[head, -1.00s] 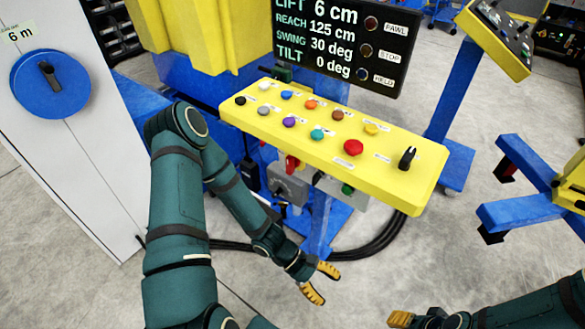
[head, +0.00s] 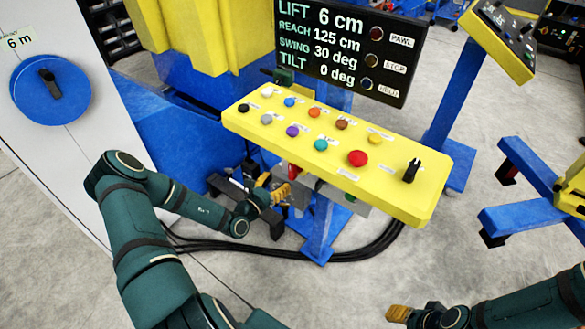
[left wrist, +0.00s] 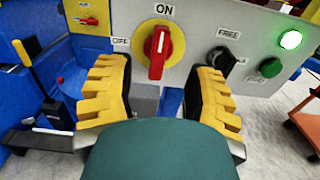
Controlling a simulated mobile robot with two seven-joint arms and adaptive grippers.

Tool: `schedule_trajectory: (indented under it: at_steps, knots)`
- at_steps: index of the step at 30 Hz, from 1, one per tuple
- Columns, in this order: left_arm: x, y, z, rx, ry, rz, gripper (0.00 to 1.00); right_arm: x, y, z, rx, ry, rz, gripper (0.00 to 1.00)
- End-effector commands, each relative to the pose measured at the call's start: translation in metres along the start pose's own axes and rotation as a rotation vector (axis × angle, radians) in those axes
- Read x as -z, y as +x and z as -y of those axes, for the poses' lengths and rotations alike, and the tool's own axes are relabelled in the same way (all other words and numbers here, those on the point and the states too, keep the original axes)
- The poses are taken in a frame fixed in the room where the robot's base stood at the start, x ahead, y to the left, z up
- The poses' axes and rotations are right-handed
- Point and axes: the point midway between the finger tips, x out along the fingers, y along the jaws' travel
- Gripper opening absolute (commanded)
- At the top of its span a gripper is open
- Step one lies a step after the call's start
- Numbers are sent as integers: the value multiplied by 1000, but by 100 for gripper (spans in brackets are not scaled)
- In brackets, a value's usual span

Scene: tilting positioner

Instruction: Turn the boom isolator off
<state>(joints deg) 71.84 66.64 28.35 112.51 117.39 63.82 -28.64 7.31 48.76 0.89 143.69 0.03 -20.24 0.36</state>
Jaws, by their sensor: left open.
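A red rotary switch (left wrist: 158,53) on a round yellow plate sits on a grey panel (left wrist: 195,30) in the left wrist view. Its handle stands upright, toward the ON label; an OFF label is at its left. No label naming it as the boom isolator is readable. My left gripper (left wrist: 160,76) is open, its yellow fingers left and right of the handle's lower end, with a gap on each side. In the head view the left gripper (head: 272,190) is beneath the yellow console, where the switch is mostly hidden. My right gripper (head: 400,314) is at the bottom edge, its fingers partly hidden.
A black FREE knob (left wrist: 223,59), a green button (left wrist: 270,67) and a lit green lamp (left wrist: 291,40) are right of the switch. A smaller red switch (left wrist: 90,20) is at upper left. The yellow button console (head: 390,190) overhangs the panel.

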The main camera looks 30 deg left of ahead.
Motion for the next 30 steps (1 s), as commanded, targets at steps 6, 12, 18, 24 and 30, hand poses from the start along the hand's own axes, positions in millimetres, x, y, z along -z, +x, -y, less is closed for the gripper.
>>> schedule_trajectory:
  at_steps: [6, 12, 18, 24, 30]
  knots:
    - [1, 44, 1, 2, 1, 2, 53, -3, 8, -3, 1, -2, 7, 47]
    - [1, 72, 1, 3, 0, 0, 53, -5, 12, -4, 1, -3, 10, 47]
    - [0, 84, 1, 3, 0, 0, 53, -5, 13, -5, 1, -4, 10, 47]
    - [0, 85, 1, 3, 0, -1, 53, -5, 13, -5, 1, -4, 10, 47]
    - [0, 85, 1, 3, 0, -1, 17, -5, 13, -5, 1, -4, 10, 47]
